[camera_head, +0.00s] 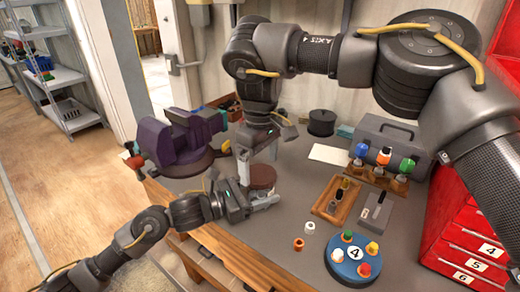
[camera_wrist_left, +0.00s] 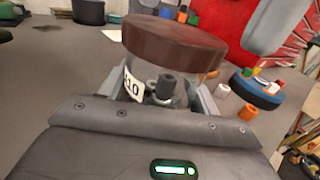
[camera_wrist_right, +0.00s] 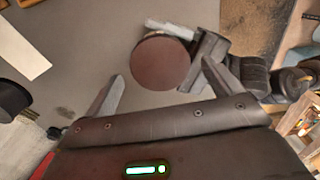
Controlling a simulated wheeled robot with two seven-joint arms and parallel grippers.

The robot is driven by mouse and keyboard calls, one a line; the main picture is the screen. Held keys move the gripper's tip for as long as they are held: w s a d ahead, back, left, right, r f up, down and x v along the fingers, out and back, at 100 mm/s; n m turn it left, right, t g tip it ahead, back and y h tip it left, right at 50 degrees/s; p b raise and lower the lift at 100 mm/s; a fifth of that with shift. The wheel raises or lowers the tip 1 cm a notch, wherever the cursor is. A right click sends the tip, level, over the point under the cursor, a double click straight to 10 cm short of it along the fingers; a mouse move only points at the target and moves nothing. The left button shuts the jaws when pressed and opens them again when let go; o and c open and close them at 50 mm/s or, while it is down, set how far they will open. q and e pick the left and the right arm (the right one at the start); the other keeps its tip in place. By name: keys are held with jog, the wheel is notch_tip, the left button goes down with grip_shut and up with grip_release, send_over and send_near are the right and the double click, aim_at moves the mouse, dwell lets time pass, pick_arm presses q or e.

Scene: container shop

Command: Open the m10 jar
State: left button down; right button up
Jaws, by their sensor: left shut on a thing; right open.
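The m10 jar has a round brown lid (camera_head: 262,175), which is on it. In the left wrist view, the lid (camera_wrist_left: 172,40) sits above a clear body with a white label reading "10" (camera_wrist_left: 133,86) and dark and grey hardware inside. My left gripper (camera_head: 258,200) is shut on the jar body from the side, below the lid, holding it upright. My right gripper (camera_head: 259,160) is open and points down above the jar. In the right wrist view, the lid (camera_wrist_right: 160,63) lies ahead of the open fingers; contact cannot be told.
A purple vise (camera_head: 175,140) stands left of the jar. A blue round holder (camera_head: 352,258), orange and white caps (camera_head: 298,244), wooden tray (camera_head: 336,200) and grey toolbox (camera_head: 385,140) are to the right. Red drawers (camera_head: 480,230) bound the right side. Grey tabletop is clear around the jar.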

pick_arm(q)
jog(key=shift+f, duration=0.1)
pick_arm(e)
jog(key=shift+f, duration=1.05)
